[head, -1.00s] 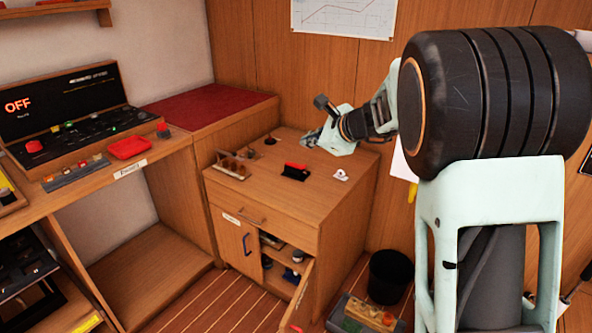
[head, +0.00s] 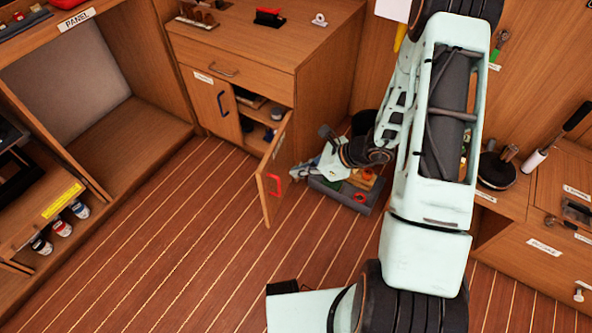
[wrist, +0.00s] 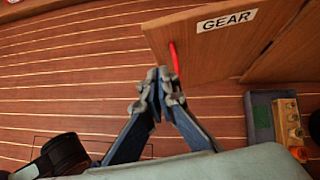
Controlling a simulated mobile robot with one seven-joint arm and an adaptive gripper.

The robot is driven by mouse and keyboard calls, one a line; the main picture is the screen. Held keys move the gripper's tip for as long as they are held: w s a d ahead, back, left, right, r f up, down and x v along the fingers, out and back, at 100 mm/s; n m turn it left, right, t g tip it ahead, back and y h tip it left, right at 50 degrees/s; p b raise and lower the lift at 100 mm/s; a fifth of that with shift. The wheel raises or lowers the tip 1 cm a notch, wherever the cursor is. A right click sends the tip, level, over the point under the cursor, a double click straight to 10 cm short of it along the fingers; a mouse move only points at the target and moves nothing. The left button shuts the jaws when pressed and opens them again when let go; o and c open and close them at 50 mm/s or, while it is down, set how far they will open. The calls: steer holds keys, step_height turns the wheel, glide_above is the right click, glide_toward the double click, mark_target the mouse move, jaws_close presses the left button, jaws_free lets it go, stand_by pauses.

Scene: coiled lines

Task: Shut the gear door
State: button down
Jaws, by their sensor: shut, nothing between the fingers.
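The gear door (head: 267,200) stands open, swung out from the right side of the low wooden cabinet (head: 245,55). Its red handle (head: 274,184) is near the free edge. In the wrist view the door (wrist: 210,55) carries a GEAR label (wrist: 227,20), and the red handle (wrist: 174,57) shows just beyond my fingertips. My gripper (head: 297,180) is low, to the right of the door, beside its outer face. In the wrist view my gripper (wrist: 161,75) has its fingertips together, with nothing between them. Whether the fingertips touch the handle or door is unclear.
A grey crate (head: 340,194) with coloured things sits on the floor right of the door, close to my gripper. A black bin (head: 365,122) is behind it. The cabinet's left door (head: 210,101) is shut. The plank floor (head: 180,225) left of the open door is clear.

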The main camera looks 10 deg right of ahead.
mark_target(264, 174)
steer(key=x, duration=0.3)
steer(key=a+r+b+x, duration=0.1)
steer(key=x, duration=0.2)
steer(key=b+x, duration=0.1)
steer(key=x, duration=0.2)
steer(key=shift+w+a+r, duration=0.15)
steer(key=shift+w+r, duration=0.05)
steer(key=shift+w, duration=0.15)
steer(key=shift+w+a, duration=0.25)
steer(key=shift+a, duration=0.25)
